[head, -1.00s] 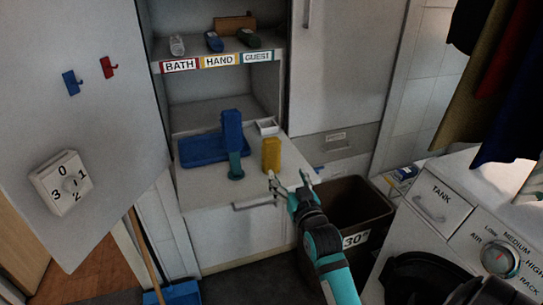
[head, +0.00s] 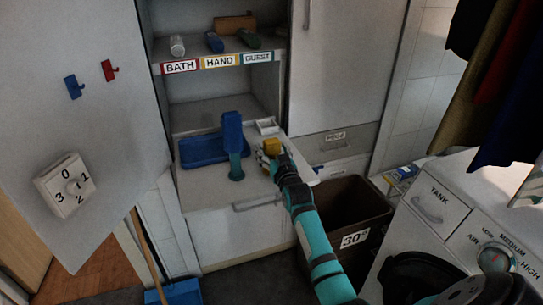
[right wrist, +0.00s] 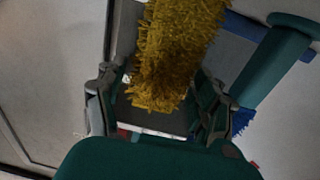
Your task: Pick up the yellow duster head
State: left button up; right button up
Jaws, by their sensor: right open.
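The yellow duster head (head: 272,146) stands on the pale counter, partly hidden by my right gripper in the head view. In the right wrist view the fuzzy yellow duster head (right wrist: 172,50) lies between the two fingers of my right gripper (right wrist: 160,108). The right gripper (head: 270,160) is open around it, and I cannot tell whether either finger touches it. My left gripper is not in view.
A blue and teal upright object (head: 234,145) stands left of the duster head, by a blue tray (head: 199,150). A small white box (head: 267,126) is behind. A dark bin (head: 355,205) stands at right below the counter.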

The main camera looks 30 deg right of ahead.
jog(key=shift+w+d, duration=0.15)
jog(key=shift+w, duration=0.4)
jog(key=c, duration=1.3)
jog(key=shift+o, duration=0.2)
